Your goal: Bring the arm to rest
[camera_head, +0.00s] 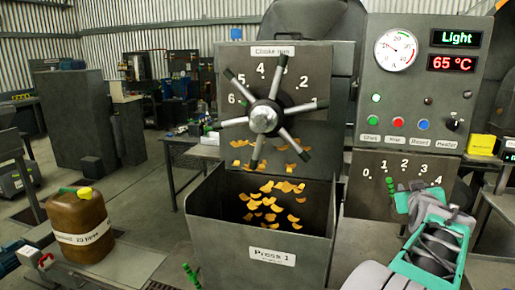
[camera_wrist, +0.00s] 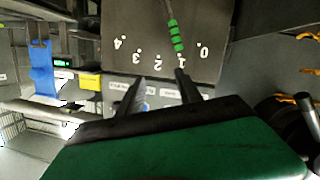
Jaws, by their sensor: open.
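My gripper (camera_wrist: 157,92) shows in the wrist view with its two dark fingers apart and nothing between them. In the head view my arm is at the lower right, in front of the panel with the 0 to 4 scale (camera_head: 398,169). In the wrist view this scale plate (camera_wrist: 150,40) appears upside down beyond the fingers. A lever with a green ribbed grip (camera_wrist: 176,36) stands at the scale, near 1, apart from the fingers. In the head view a green grip (camera_head: 390,187) shows left of my arm.
The spoked choke wheel (camera_head: 264,117) stands above the Press 1 bin (camera_head: 268,257), which has orange flakes inside. A control panel (camera_head: 420,80) with gauge, buttons and 65 °C display is at the upper right. A brown jerrycan (camera_head: 78,225) stands at the left.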

